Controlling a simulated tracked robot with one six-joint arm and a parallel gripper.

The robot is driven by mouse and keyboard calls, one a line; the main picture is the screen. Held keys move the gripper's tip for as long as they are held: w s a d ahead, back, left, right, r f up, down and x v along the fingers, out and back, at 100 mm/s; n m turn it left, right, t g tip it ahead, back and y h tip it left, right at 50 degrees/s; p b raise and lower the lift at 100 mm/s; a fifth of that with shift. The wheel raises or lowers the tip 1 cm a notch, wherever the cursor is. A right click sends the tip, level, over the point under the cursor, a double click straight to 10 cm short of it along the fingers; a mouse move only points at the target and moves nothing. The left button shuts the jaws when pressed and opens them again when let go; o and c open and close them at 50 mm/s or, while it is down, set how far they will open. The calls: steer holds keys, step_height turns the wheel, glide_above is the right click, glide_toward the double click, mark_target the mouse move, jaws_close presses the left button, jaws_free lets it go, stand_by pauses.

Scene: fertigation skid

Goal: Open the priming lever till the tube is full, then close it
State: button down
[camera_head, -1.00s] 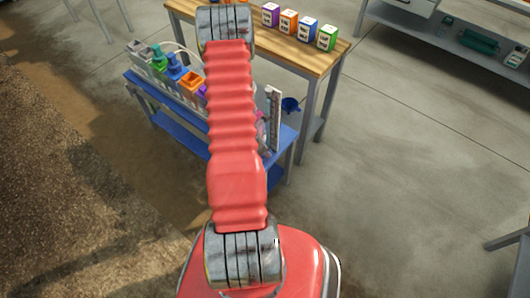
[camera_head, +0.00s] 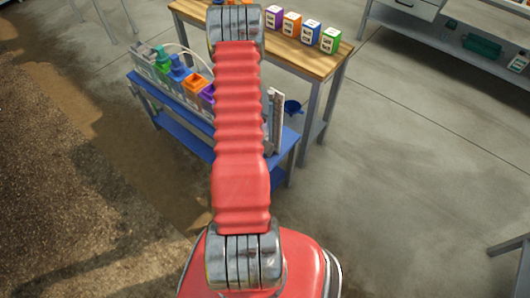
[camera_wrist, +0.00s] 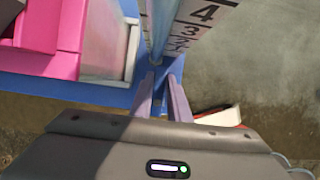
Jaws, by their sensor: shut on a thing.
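In the wrist view my gripper (camera_wrist: 160,82) is shut at the foot of the clear tube, on a small part that looks like the priming lever; the fingers hide most of it. The tube (camera_wrist: 158,35) rises in front of a white scale board (camera_wrist: 205,15) with black numbers, 4 and 3 among them. The liquid level cannot be made out. In the head view the scale board (camera_head: 277,110) stands at the right end of the blue skid (camera_head: 180,118), and my arm hides the gripper and the lever.
A pink block (camera_wrist: 40,35) stands left of the gripper in the wrist view. A red and white thing (camera_wrist: 220,116) lies low on the right. Coloured tanks (camera_head: 195,84) line the skid. Behind it is a wooden table (camera_head: 300,52) with coloured boxes.

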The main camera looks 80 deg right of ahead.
steer(key=shift+w+d, duration=0.15)
steer(key=shift+d, duration=0.05)
steer(key=c, duration=1.9)
jaws_free()
steer(key=shift+c, duration=0.2)
steer(key=shift+o, duration=1.3)
steer(key=shift+a, duration=0.1)
steer(key=shift+a+r, duration=0.1)
steer(key=v, duration=1.3)
steer(key=shift+r, duration=0.2)
steer(key=shift+a, duration=0.15)
